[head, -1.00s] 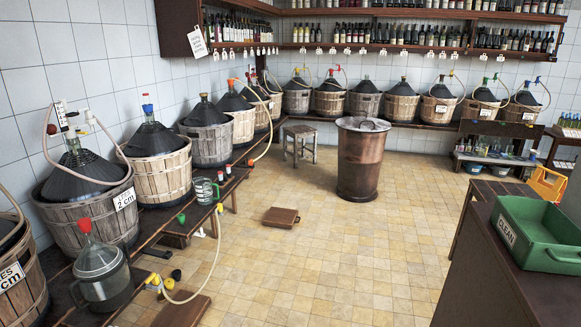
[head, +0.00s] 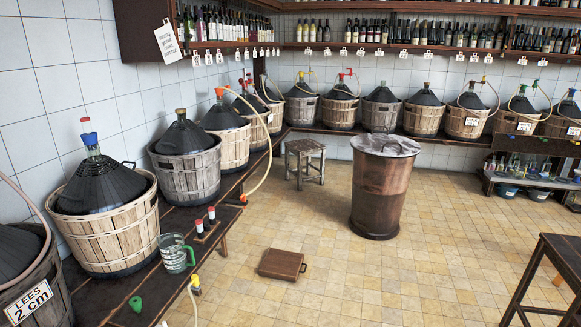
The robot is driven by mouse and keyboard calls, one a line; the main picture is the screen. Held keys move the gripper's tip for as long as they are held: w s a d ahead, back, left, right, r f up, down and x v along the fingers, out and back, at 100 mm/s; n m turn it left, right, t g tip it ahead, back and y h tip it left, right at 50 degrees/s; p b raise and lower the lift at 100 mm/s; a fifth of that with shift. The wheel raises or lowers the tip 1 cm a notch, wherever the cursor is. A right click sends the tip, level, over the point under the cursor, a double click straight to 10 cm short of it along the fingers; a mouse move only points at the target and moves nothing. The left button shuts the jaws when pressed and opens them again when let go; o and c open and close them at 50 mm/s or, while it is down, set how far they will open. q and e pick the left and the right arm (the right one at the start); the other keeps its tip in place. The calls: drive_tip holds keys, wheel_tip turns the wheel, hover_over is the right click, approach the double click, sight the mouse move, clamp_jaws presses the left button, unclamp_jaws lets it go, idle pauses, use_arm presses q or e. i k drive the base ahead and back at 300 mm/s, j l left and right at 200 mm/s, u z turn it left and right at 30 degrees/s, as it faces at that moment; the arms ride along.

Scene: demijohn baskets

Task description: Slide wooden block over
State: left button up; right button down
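A flat brown wooden block (head: 282,264) with a small handle at its right end lies on the tiled floor. It is in the lower middle of the head view, to the left of and in front of a large brown barrel. Nothing is seen touching it. Neither of my grippers shows in the head view.
The brown barrel (head: 380,190) with a covered top stands on the floor. A wooden stool (head: 305,163) is behind. Basketed demijohns line the left bench (head: 205,262), with a glass jug (head: 175,252). A dark table (head: 563,255) is at right. The middle floor is clear.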

sight(281, 264)
drive_tip(key=i, duration=1.95)
